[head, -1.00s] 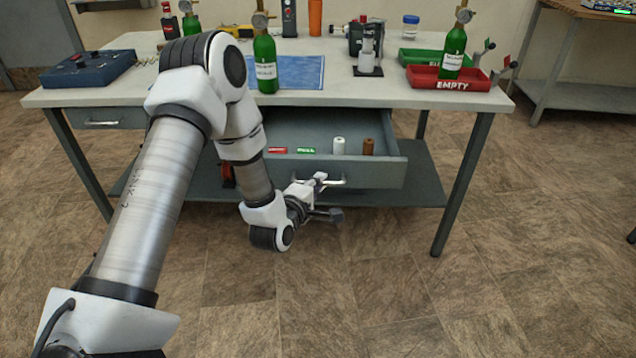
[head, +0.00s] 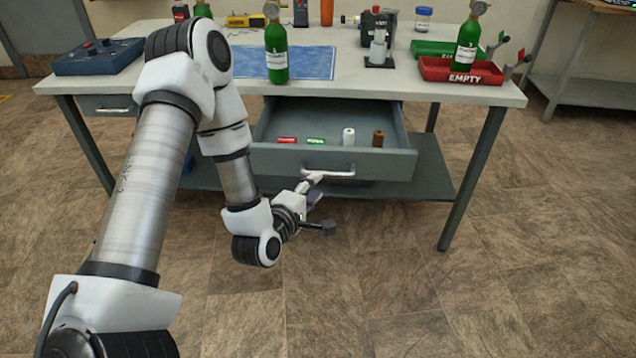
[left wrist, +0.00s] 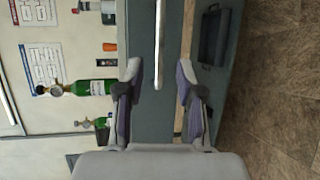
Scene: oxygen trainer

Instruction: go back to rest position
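My left gripper (head: 321,205) is low in front of the open drawer (head: 270,160) in the head view, just below and in front of its metal handle (head: 335,173). In the left wrist view its two fingers (left wrist: 160,88) are spread apart with nothing between the tips. The handle (left wrist: 160,45) shows beyond them, in line with the gap. Whether a finger touches the handle is hard to tell. My right gripper is in neither view.
The drawer holds a red item (head: 287,140), a green item (head: 316,141), a white cylinder (head: 348,137) and a brown cylinder (head: 378,138). The workbench (head: 420,92) carries green bottles, a blue mat (head: 310,62) and a red EMPTY tray (head: 440,72). Floor in front is clear.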

